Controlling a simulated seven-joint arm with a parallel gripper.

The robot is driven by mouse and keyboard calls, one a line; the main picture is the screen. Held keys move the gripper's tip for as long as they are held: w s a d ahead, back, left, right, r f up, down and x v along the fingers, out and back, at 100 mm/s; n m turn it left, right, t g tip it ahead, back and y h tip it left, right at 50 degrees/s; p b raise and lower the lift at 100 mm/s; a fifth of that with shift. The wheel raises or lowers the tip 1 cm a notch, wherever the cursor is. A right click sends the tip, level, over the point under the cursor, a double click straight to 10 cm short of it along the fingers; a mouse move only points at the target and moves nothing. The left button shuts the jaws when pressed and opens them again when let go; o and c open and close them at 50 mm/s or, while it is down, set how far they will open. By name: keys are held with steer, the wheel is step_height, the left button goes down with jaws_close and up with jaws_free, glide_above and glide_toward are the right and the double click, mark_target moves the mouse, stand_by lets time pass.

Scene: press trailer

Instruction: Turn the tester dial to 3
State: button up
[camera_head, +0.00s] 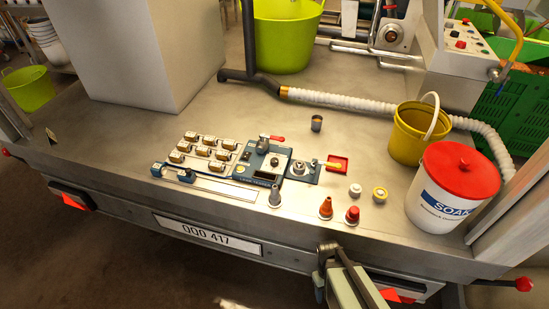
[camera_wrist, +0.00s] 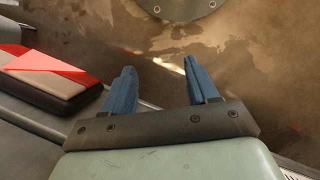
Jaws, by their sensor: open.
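A blue-edged tester panel (camera_head: 262,176) lies on the metal deck in the head view. In the head view my arm is at the front edge, right of and apart from the panel.
Several block-like parts (camera_head: 204,146) stand left of the panel. A red-and-black lamp (camera_wrist: 45,80) is beside my gripper.

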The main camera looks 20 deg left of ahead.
steer(key=w+a+r+n+t+y, duration=0.25)
steer(key=a+r, duration=0.55)
steer(key=a, duration=0.9)
steer(key=w+a+r+n+t+y, duration=0.1)
steer(key=w+a+r+n+y, duration=0.2)
steer(key=a+r, duration=0.9)
steer(key=w+a+r+n+t+y, duration=0.1)
steer(key=a+r+n+t+y, duration=0.2)
steer(key=a, duration=1.8)
steer(key=w+d+r+h, duration=0.1)
steer(key=w+d+r, duration=0.1)
steer(key=w, duration=0.2)
steer(key=w+d+r+n+h, duration=0.1)
steer(key=w+d+r, duration=0.1)
steer(key=w, duration=0.3)
steer(key=w+d+r+n+g+h, duration=0.1)
steer(key=w+d+r, duration=0.2)
steer(key=w+r, duration=0.1)
steer(key=shift+w, duration=0.75)
steer(key=w+d+r+h, duration=0.2)
steer(key=w+d+r, duration=0.2)
steer(key=w+d, duration=0.15)
step_height(320, 180, up, 6)
steer(key=g+h, duration=0.1)
steer(key=g, duration=0.1)
glide_above(274, 160)
steer(key=shift+n, duration=0.35)
step_height(274, 160, down, 13)
steer(key=shift+d, duration=0.1)
